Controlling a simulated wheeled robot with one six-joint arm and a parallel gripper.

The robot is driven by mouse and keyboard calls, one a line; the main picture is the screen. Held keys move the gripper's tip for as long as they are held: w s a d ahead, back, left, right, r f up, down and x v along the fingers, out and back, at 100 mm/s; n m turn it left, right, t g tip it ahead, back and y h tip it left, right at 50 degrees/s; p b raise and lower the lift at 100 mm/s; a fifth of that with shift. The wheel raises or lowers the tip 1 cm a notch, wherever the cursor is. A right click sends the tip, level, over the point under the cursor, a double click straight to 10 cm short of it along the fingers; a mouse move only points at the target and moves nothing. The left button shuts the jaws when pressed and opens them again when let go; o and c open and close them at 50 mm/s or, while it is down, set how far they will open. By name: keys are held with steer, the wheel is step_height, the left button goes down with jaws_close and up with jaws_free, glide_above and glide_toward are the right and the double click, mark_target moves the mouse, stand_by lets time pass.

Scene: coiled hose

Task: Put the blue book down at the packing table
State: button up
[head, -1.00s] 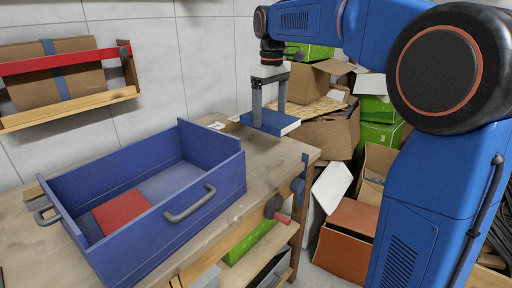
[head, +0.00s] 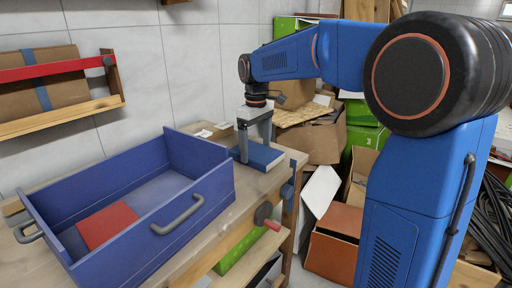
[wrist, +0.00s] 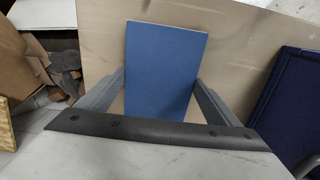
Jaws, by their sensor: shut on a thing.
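The blue book (head: 260,157) is at the right end of the wooden packing table (head: 258,198), right of the blue crate. It looks flat and at or very near the tabletop; I cannot tell whether it fully rests on it. My gripper (head: 257,148) points down and is shut on the book, a finger on each side. In the wrist view the blue book (wrist: 163,72) lies between the two grey fingers, with the pale tabletop (wrist: 235,50) behind it.
A blue crate (head: 140,241) with metal handles and a red book (head: 107,226) inside fills the table's left part. A wall shelf (head: 60,114) hangs above. Cardboard boxes (head: 318,141) and an orange box (head: 333,240) stand beyond the table's right end.

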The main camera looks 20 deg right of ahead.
mark_target(256, 151)
steer(key=shift+f, duration=0.1)
steer(key=o, duration=1.2)
step_height(256, 151, up, 12)
steer(key=shift+r, duration=0.15)
steer(key=s+d+f+m+t, duration=0.1)
steer(key=s+d+f+m, duration=0.1)
steer(key=s+f, duration=0.5)
steer(key=s+d+f+m+t, duration=0.2)
steer(key=s+f, duration=0.5)
steer(key=s, duration=0.8)
steer(key=s+d+f+m+t, duration=0.1)
steer(key=s+d+f+m, duration=0.2)
steer(key=s+f, duration=0.3)
steer(key=shift+s+f+t, duration=0.2)
steer(key=shift+s, duration=1.15)
steer(key=shift+s+f+t, duration=0.2)
steer(key=shift+s, duration=1.15)
